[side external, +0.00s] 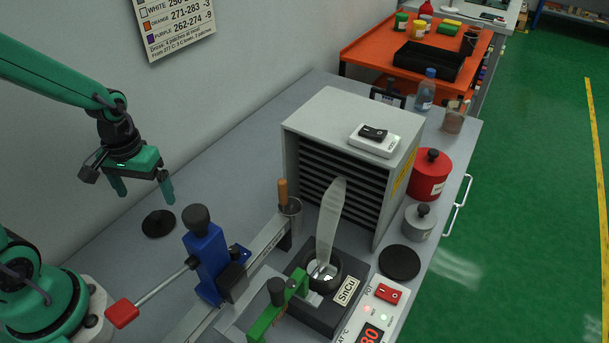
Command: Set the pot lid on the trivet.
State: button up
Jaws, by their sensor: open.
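My gripper (142,190) hangs at the left with its two green fingers spread and nothing between them. A dark round disc (158,223) lies on the bench just below the fingers, apart from them. A second flat black disc (400,262) lies at the right, beside the solder pot. I cannot tell for sure which disc is the pot lid and which the trivet. The solder pot (322,283), in a dark block labelled SnCu, stands at lower centre. A pale upright strip partly hides its opening.
A blue fixture (208,255) with a red-ended lever stands between my gripper and the pot. A grey slotted cabinet (335,140) stands behind the pot. A grey canister (420,222) and a red canister (430,175) are at right. The bench behind the left disc is clear.

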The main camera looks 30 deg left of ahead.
aim_at(155, 214)
jog(key=shift+f, duration=0.15)
jog(key=shift+f, duration=1.15)
jog(key=shift+f, duration=0.1)
jog(key=shift+d+f, duration=0.1)
jog(key=shift+f, duration=2.4)
jog(key=c, duration=1.2)
jog(key=shift+r, duration=0.15)
